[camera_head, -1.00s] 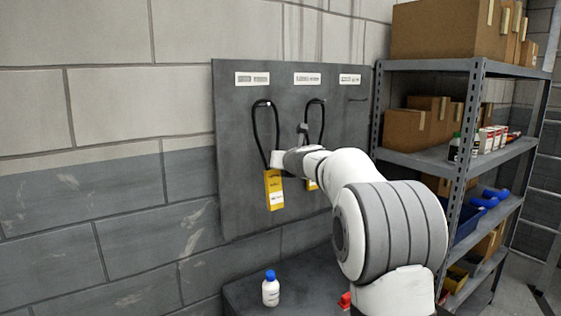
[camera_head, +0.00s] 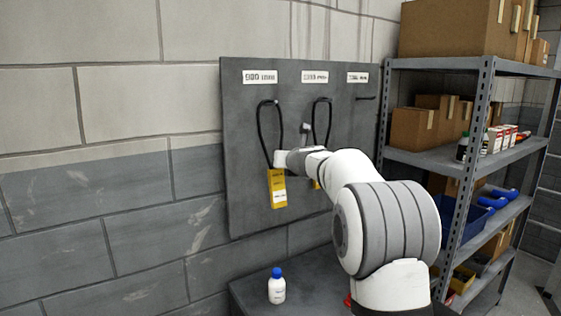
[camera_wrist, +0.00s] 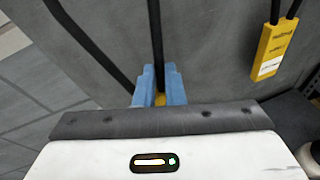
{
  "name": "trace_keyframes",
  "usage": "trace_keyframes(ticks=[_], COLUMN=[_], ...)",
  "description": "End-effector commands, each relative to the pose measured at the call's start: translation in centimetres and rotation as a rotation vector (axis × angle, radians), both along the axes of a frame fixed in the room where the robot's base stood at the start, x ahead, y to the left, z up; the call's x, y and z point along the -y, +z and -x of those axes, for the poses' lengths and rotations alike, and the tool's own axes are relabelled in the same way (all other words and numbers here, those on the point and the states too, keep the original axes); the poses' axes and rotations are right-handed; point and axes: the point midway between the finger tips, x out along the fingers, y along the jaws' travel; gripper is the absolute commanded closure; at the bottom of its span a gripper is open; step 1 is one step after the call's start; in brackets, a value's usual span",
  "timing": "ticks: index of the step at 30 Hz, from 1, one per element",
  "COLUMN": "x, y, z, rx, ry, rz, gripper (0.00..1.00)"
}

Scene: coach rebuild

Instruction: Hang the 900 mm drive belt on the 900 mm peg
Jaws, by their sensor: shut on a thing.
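A black drive belt (camera_head: 260,130) with a yellow tag (camera_head: 277,188) hangs at the left peg (camera_head: 275,102) of the grey panel. Its top loop appears to pass over that peg. The label (camera_head: 260,77) above seems to start with 9; its text is blurred. In the head view my wrist hides the fingers. A second belt (camera_head: 329,120) hangs at the middle peg, its yellow tag (camera_wrist: 273,48) clear in the wrist view.
The right peg (camera_head: 366,98) is empty. A white bottle with blue cap (camera_head: 277,290) stands on the dark bench (camera_head: 250,290) below the panel. A metal shelf (camera_head: 478,120) with cardboard boxes (camera_head: 450,28) and blue bins stands close on the right.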

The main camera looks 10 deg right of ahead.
Motion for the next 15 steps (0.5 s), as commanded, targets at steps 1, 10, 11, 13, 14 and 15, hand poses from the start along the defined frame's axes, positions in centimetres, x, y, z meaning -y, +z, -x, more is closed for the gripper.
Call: trace_keyframes(ticks=[1, 10, 11, 13, 14, 15], x=[0.04, 0.09, 0.10, 0.10, 0.10, 0.11], y=[-0.38, -0.32, -0.29, -0.25, -0.24, -0.22], z=[-0.02, -0.01, -0.02, -0.01, 0.00, -0.01], rx=[-0.005, -0.004, -0.004, -0.003, -0.003, -0.003], ry=[0.000, 0.000, 0.000, -0.001, -0.001, -0.002], rz=[0.001, 0.001, 0.001, 0.000, 0.000, 0.000], gripper=[1.00, 0.75, 0.72, 0.66, 0.65, 0.65])
